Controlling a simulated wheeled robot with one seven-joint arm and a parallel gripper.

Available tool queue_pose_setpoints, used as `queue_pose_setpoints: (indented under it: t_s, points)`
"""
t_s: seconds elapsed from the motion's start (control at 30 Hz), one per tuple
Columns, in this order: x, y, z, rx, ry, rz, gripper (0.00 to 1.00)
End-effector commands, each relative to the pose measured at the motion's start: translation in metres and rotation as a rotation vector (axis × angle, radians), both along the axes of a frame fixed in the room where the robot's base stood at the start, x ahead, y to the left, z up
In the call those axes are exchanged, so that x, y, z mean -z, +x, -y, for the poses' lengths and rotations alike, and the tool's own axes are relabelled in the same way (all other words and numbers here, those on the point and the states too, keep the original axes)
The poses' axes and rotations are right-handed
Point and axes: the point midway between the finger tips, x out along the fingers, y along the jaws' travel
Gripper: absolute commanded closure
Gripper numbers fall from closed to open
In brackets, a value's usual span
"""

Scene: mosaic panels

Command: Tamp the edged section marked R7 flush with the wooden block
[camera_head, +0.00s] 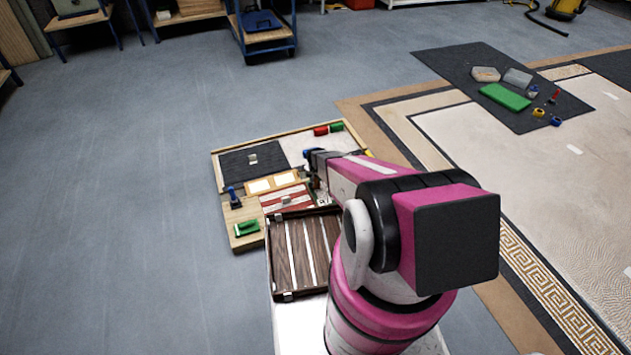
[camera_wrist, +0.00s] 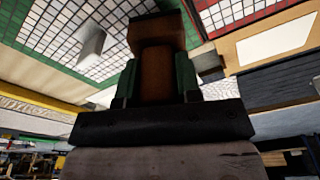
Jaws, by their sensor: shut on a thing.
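My gripper (camera_wrist: 157,85) shows in the wrist view with its green-padded fingers shut on the brown wooden block (camera_wrist: 157,72). The block's wider end points away from the gripper, over white tiled mosaic sections. I cannot read an R7 mark on either, nor tell whether the block touches a section. In the head view my arm hides the gripper's tips and part of the work board (camera_head: 245,207).
A small pale piece (camera_wrist: 92,46) shows beside the block in the wrist view. The board holds a dark mat (camera_head: 240,170), red and green pieces, and a blue-handled tool (camera_head: 233,197). A brown slatted tray (camera_head: 290,255) stands nearer. Open grey floor (camera_head: 120,200) lies left.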

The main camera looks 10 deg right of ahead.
Motion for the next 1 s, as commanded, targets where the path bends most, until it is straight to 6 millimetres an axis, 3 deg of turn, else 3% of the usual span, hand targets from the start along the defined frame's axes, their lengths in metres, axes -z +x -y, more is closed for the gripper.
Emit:
queue_pose_setpoints:
  t_s: [0.6,1.0]
  points:
    - [-0.043,0.0,0.0,0.0,0.0,0.001,0.92]
    - [-0.05,0.001,0.0,-0.001,0.0,0.001,0.92]
